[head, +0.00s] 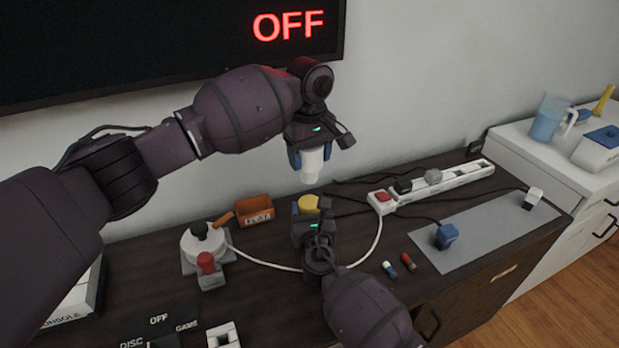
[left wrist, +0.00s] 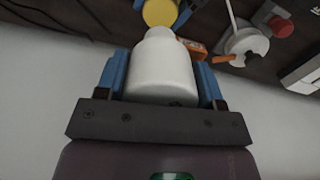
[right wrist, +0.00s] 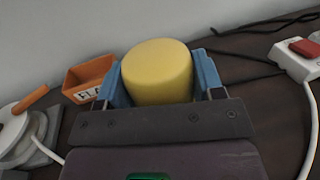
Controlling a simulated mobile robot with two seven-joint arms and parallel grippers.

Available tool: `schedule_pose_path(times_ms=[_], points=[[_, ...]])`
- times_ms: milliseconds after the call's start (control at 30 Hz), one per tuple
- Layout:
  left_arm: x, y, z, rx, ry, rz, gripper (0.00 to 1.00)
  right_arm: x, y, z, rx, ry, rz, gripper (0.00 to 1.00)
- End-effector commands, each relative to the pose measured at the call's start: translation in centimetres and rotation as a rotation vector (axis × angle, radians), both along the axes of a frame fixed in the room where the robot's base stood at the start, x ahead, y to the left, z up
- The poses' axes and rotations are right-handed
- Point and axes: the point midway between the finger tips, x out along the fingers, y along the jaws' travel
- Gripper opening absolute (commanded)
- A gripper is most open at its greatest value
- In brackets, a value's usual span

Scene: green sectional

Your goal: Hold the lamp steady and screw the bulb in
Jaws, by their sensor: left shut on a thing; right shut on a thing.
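The white bulb (head: 312,165) is in my left gripper (head: 309,158), whose blue fingers sit on both sides of it. In the left wrist view the bulb (left wrist: 162,70) has a wide body and a narrower end toward the yellow lamp (left wrist: 160,12). My right gripper (head: 306,222) is shut on the lamp (head: 308,204), low over the dark cabinet top. The lamp shows as a smooth yellow cylinder in the right wrist view (right wrist: 157,72). The bulb is above the lamp with a gap between them in the head view. The lamp's socket is not visible.
An orange box (head: 254,210) and a white device with a red knob (head: 206,262) stand left of the lamp. A power strip (head: 440,182), a grey mat (head: 480,232) and a blue plug (head: 446,236) are on the right. A white cable runs across the cabinet top.

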Motion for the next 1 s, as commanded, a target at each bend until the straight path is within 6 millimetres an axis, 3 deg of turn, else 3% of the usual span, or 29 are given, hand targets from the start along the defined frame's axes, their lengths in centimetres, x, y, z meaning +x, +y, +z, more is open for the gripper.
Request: schedule_pose_path(times_ms=[267,1000], points=[[-0.1,-0.1,-3.1,-0.001,0.003,-0.001,0.39,0.0,0.0,0.0,0.0,0.0,0.0,0.19],[0.0,0.0,-4.1,0.0,0.001,0.0,0.39,0.0,0.0,0.0,-0.001,0.0,0.0,0.19]])
